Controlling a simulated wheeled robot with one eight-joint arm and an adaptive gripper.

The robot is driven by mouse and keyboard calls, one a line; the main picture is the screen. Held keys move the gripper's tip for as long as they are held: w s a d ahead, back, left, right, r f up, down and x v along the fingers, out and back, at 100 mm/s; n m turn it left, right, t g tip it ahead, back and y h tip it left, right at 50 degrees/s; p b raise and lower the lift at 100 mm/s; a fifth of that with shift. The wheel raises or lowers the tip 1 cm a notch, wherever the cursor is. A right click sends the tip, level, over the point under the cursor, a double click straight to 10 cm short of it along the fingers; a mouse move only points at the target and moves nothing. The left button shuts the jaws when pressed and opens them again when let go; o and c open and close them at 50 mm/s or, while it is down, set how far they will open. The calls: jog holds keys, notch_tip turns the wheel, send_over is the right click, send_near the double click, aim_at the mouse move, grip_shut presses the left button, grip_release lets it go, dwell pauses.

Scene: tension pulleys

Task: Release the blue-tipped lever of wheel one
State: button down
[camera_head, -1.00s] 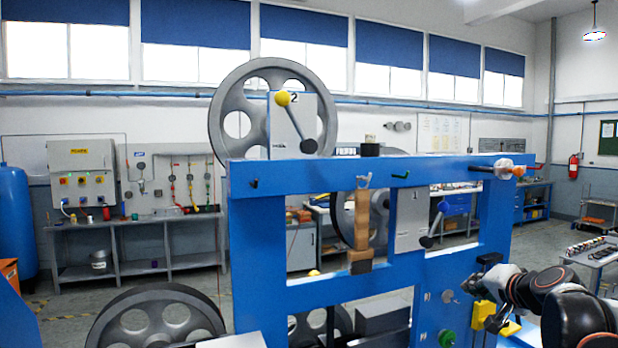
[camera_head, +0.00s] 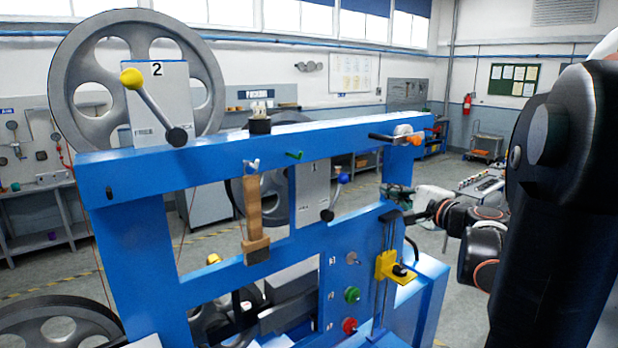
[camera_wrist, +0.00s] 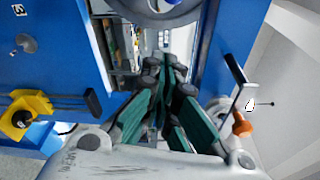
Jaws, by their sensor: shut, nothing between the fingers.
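The blue-tipped lever (camera_head: 343,179) of wheel one is in the head view, in front of the grey plate marked 1 (camera_head: 310,188). It tilts up and right from its dark pivot. Wheel one (camera_head: 266,200) is partly hidden behind the blue frame (camera_head: 230,150). My gripper (camera_wrist: 167,68) shows in the wrist view, its green-padded fingers shut and empty. In the head view my arm's end comes in from the right, right of and a little below the lever, apart from it. I cannot make out the blue tip in the wrist view.
A yellow block (camera_head: 393,266) with a dark knob sits on the frame below my arm's end. An orange-tipped handle (camera_head: 415,139) sticks out at the frame's upper right. Green (camera_head: 351,295) and red (camera_head: 349,326) knobs are lower down. A yellow-tipped lever (camera_head: 132,79) belongs to wheel two.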

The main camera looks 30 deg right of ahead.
aim_at(335, 197)
jog(key=w+a+p, duration=0.2)
jog(key=w, duration=0.7)
jog(key=shift+w+a+r, duration=0.15)
jog(key=shift+a+r, duration=0.05)
jog(key=shift+a, duration=0.15)
dwell(0.3)
jog(key=shift+a+r, duration=0.1)
jog(key=shift+a+r+n, duration=0.25)
jog(key=shift+n, duration=0.15)
